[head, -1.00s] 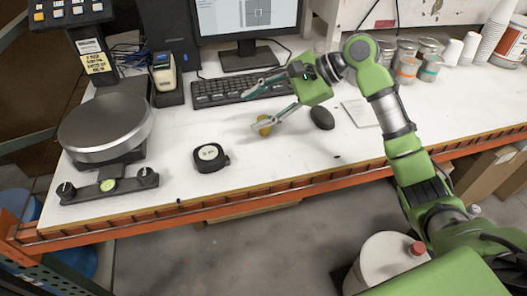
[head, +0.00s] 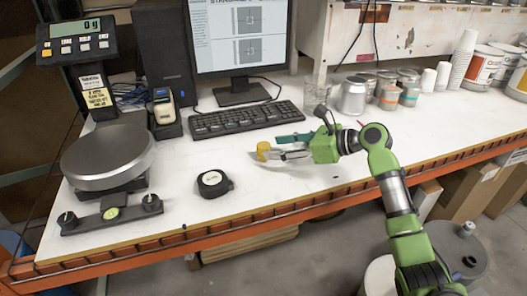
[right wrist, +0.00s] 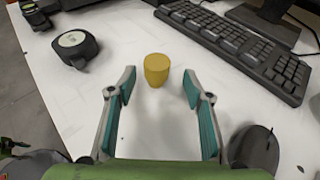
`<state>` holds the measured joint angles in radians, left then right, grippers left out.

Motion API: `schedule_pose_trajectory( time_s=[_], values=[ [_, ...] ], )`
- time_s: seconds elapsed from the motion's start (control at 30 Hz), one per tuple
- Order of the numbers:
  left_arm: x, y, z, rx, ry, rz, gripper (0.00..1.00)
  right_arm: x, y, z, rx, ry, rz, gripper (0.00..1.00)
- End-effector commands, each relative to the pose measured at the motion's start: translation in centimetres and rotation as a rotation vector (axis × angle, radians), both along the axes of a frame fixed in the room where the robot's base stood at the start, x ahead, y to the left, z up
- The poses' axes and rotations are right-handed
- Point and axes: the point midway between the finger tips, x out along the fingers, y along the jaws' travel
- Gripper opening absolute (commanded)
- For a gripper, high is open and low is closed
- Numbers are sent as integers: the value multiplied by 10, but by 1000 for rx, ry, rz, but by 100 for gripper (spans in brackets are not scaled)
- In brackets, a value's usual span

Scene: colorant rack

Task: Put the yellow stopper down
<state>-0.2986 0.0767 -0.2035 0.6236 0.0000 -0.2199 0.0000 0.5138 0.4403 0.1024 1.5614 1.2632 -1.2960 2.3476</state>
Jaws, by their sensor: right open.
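The yellow stopper (head: 263,151) stands upright on the white table, in front of the keyboard and to the right of the tape measure. It also shows whole in the right wrist view (right wrist: 157,70), just beyond the fingertips. My right gripper (head: 285,147) is open and empty, low over the table to the right of the stopper. In the right wrist view its two fingers (right wrist: 159,86) are spread wide with a gap to the stopper. My left gripper is in neither view.
A black tape measure (head: 214,183) lies left of the stopper. The keyboard (head: 247,118) is behind it and a scale (head: 108,157) stands at the left. A dark mouse (right wrist: 254,148) is close to the right finger in the wrist view. Cans and cups stand at the back right.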

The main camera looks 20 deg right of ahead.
Motion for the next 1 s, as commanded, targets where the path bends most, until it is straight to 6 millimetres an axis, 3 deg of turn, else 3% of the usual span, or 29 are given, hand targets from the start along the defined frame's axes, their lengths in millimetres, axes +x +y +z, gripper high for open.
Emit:
schedule_pose_trajectory(
  time_s=[0.4, 0.67, 0.83, 1.0],
  values=[
    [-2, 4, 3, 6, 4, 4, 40, 24, 34, -22, 2, 1, 0, 47],
    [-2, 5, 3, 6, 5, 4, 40, 28, 38, -26, 0, 0, -1, 47],
    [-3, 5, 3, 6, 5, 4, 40, 28, 38, -26, 0, 0, -1, 11],
    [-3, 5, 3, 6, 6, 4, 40, 28, 38, -26, 0, 0, -1, 8]
  ],
)
